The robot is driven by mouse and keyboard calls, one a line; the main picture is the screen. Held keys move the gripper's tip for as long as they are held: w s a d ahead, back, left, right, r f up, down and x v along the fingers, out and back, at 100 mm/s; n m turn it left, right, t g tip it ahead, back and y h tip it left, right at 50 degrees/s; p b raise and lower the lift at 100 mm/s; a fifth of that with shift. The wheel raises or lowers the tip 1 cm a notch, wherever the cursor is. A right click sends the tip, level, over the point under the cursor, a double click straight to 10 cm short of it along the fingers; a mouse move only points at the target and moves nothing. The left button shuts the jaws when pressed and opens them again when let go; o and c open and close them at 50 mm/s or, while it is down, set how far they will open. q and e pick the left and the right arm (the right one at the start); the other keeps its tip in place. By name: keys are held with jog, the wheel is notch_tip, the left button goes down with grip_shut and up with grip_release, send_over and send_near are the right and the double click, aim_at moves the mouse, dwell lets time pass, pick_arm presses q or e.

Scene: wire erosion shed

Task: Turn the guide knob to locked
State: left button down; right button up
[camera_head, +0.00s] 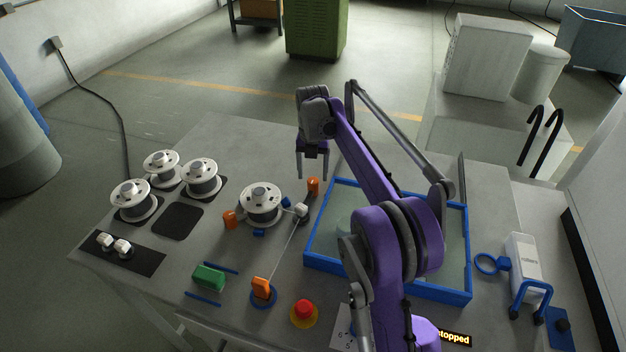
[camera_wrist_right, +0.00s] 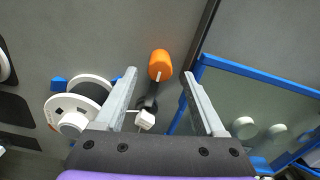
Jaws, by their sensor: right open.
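Several orange pieces could be the guide knob, and I cannot tell which by label. An orange knob (camera_head: 313,186) stands beside the tank's far left corner, and it also shows in the right wrist view (camera_wrist_right: 160,65) with a pale mark on its near edge. Another orange knob (camera_head: 262,288) sits on a round blue base at the front, and a third orange piece (camera_head: 229,219) is left of the mounted spool. My right gripper (camera_head: 311,177) is open and empty, pointing down above the far orange knob. That knob appears between its fingertips (camera_wrist_right: 158,74), apparently untouched. My left gripper is out of view.
A white guide roller (camera_head: 301,210) carries a wire close by the right gripper. The mounted spool (camera_head: 262,200) is left of it. The blue-rimmed tank (camera_head: 320,265) is to the right. A red button (camera_head: 304,309) and green block (camera_head: 209,276) are in front.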

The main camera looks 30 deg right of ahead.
notch_tip(320, 180, up, 7)
jog(key=shift+p, duration=0.3)
jog(key=shift+f, duration=0.2)
